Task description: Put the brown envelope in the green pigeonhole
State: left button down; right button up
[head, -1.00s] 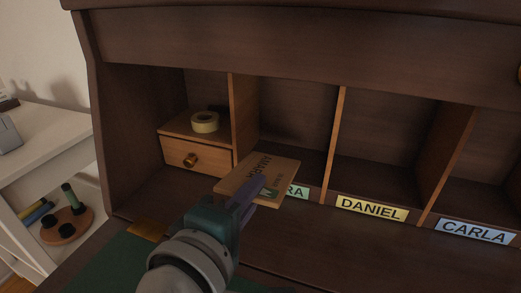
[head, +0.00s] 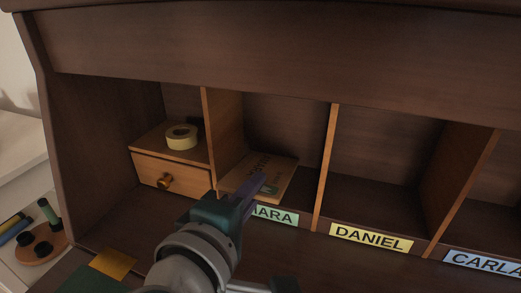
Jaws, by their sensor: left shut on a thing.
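The brown envelope (head: 275,178) is a flat tan piece with dark printing and a small green mark. My left gripper (head: 254,194) is shut on its near part. The gripper and arm hide the label's left end. I cannot tell whether the envelope touches the pigeonhole's floor. My right gripper is not in view.
A wooden divider (head: 324,168) separates the green pigeonhole from the yellow-labelled DANIEL one (head: 371,238). The blue-labelled CARLA one (head: 484,264) is farther right. At left, a small drawer (head: 172,174) has a tape roll (head: 181,137) on top. The neighbouring pigeonholes look empty.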

pick_arm(q)
jog(key=c, duration=0.9)
grip_release()
jog(key=shift+o, duration=0.4)
jog(key=shift+o, duration=0.5)
jog(key=shift+f, duration=0.2)
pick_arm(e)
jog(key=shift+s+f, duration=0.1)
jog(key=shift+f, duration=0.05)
pick_arm(q)
jog(key=shift+s+a+f+b, duration=0.1)
jog(key=shift+s+f+b, duration=0.15)
jog(key=shift+f+b, duration=0.6)
jog(key=shift+c, duration=0.2)
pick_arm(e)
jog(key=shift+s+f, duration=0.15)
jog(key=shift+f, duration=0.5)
pick_arm(q)
jog(key=shift+f, duration=0.1)
jog(key=shift+c, duration=0.9)
